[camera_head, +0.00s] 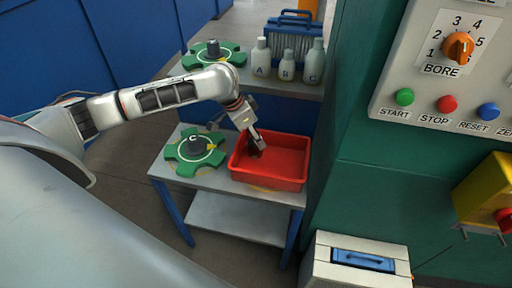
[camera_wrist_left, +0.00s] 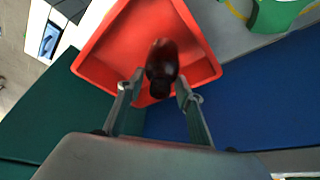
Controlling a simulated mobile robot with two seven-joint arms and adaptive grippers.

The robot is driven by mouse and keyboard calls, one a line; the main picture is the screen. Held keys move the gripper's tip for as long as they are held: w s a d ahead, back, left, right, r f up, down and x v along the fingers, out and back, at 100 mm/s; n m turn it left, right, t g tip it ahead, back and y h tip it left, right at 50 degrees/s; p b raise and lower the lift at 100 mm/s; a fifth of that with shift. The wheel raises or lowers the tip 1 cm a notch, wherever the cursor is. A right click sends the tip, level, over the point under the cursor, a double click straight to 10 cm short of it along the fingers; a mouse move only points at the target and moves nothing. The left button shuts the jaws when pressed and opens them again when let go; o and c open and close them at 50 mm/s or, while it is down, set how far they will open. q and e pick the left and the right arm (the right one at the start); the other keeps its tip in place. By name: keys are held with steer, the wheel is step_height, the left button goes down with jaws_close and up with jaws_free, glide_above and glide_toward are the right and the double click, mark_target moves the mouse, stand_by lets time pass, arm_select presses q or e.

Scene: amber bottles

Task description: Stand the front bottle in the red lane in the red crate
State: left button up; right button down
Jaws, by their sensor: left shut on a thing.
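My left gripper (camera_head: 257,146) reaches down into the red crate (camera_head: 268,180) on the small table. It is shut on a dark amber bottle (camera_wrist_left: 162,58), seen between the two fingers in the left wrist view (camera_wrist_left: 160,82). The bottle's dark neck end points toward the wrist camera and its body extends into the red crate (camera_wrist_left: 108,52). In the head view the bottle is mostly hidden by the gripper. I cannot tell whether its base touches the crate floor. No other bottle shows in the crate. My right gripper is not in view.
A green round fixture (camera_head: 194,151) marked C stands left of the crate. Several pale lettered bottles (camera_head: 287,66), a blue-handled crate (camera_head: 292,37) and another green fixture (camera_head: 213,53) are on the table behind. A green machine (camera_head: 350,190) stands close on the right.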

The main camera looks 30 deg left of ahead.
mark_target(252, 140)
arm_select(q)
step_height(252, 140, down, 4)
steer(key=shift+f+b, duration=0.25)
steer(key=shift+b, duration=0.2)
steer(key=o, duration=1.1)
steer(key=shift+o, duration=0.2)
steer(key=shift+a+r, duration=0.1)
steer(key=shift+r, duration=0.25)
steer(key=p+v, duration=0.2)
steer(key=v, duration=0.9)
steer(key=shift+s+r, duration=0.15)
steer(key=shift+r, duration=0.05)
steer(key=shift+f, duration=0.1)
